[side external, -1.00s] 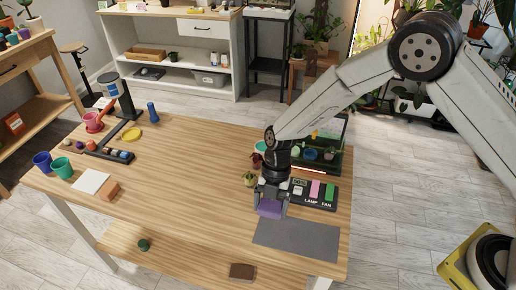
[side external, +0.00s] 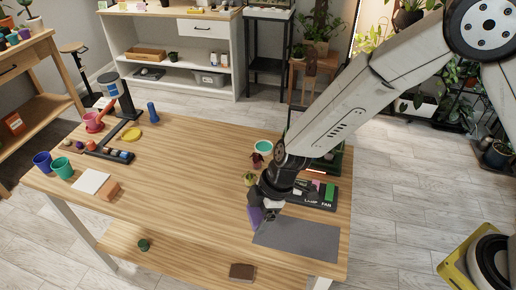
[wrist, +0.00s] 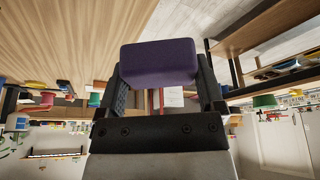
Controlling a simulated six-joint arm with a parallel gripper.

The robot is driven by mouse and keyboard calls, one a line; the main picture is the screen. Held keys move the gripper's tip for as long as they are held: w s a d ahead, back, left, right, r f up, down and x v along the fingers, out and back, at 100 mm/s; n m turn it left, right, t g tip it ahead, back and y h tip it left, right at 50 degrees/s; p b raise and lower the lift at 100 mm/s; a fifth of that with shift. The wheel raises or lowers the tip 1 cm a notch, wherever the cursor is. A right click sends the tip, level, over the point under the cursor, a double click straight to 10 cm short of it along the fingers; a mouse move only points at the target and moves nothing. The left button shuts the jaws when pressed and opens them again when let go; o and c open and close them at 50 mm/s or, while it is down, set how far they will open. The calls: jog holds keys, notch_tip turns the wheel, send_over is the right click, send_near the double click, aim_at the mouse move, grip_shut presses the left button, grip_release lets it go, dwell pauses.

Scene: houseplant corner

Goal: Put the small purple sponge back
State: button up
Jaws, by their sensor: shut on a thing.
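The small purple sponge (side external: 256,217) is held in my gripper (side external: 262,206) above the front right part of the wooden table (side external: 190,190). In the wrist view the sponge (wrist: 158,61) is a dark purple block with rounded edges, gripped between the two fingertips (wrist: 160,75). In the side view it is tilted, and my gripper partly hides it. It hangs just left of the grey mat (side external: 297,241); I cannot tell its exact height above the table.
A switch panel (side external: 318,197) lies behind the mat, with small potted plants (side external: 250,178) near my gripper. A white sheet (side external: 91,181), an orange-brown block (side external: 109,191) and cups (side external: 62,165) are at the left. The table's middle is clear.

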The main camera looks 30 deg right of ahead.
jog(key=shift+s+r+m+t, duration=0.3)
jog(key=shift+r+m+t, duration=0.1)
jog(key=shift+m, duration=0.7)
jog(key=shift+a, duration=0.1)
jog(key=w+a+f, duration=0.4)
jog(key=w, duration=0.4)
send_near(212, 224)
jog(key=shift+s+a+f, duration=0.25)
jog(key=shift+a+f, duration=0.35)
jog(key=shift+a, duration=0.35)
jog(key=shift+w+a+f, duration=0.25)
jog(key=shift+w+f, duration=0.25)
jog(key=shift+f, duration=0.1)
jog(key=shift+w+a+f, duration=0.15)
jog(key=shift+w+f, duration=0.05)
jog(key=shift+f, duration=1.65)
jog(key=shift+f, duration=0.15)
